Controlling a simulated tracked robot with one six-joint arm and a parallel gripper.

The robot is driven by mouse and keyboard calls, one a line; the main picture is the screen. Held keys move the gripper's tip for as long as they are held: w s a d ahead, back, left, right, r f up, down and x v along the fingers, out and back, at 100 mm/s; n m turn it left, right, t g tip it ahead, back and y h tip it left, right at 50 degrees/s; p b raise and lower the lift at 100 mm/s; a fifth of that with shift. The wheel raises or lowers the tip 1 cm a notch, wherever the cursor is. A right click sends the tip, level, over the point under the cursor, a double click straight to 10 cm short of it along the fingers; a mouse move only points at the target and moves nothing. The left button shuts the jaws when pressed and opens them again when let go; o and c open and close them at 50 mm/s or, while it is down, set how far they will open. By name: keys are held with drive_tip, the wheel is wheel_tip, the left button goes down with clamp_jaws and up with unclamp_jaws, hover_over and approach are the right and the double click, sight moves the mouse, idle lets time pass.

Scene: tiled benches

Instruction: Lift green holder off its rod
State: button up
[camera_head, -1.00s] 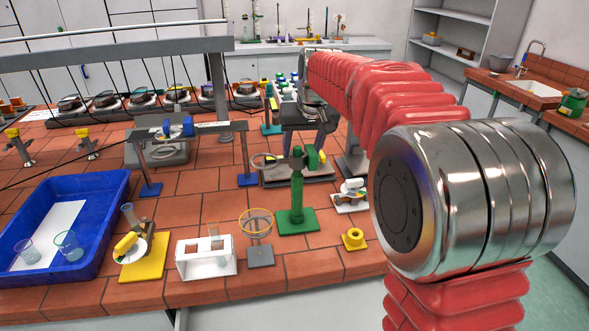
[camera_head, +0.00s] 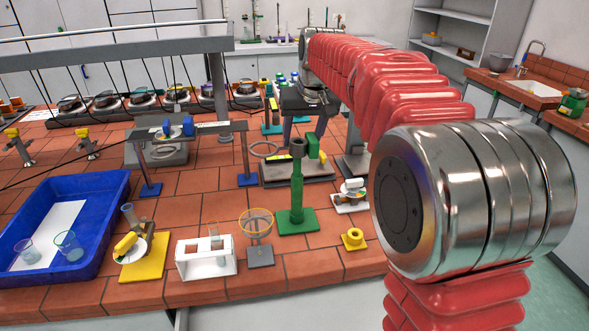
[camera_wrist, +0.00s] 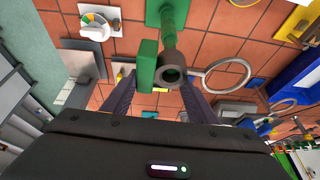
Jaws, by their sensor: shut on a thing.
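The green holder (camera_head: 313,146) is a green block joined to a dark round collar, seen at the top of a green upright rod (camera_head: 297,185). The rod stands on a flat green base (camera_head: 297,222) on the tiled bench. In the wrist view, the holder (camera_wrist: 147,66) lies between the fingers of my gripper (camera_wrist: 157,84), which is shut on it. The collar's dark round opening faces the wrist camera. The rod (camera_wrist: 175,12) shows behind it. I cannot tell whether the rod's tip is still inside the collar. My gripper's fingers are only partly visible in the head view.
A wire-ring stand (camera_head: 258,228), a white rack (camera_head: 206,256) and a small yellow part (camera_head: 353,238) stand near the front edge. A blue tray (camera_head: 98,255) is at left. A white-based dial device (camera_head: 351,195) stands close right of the green base.

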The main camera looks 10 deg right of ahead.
drive_tip(key=shift+r, duration=1.45)
drive_tip(key=shift+r, duration=0.1)
wheel_tip(320, 180, up, 8)
idle(1.3)
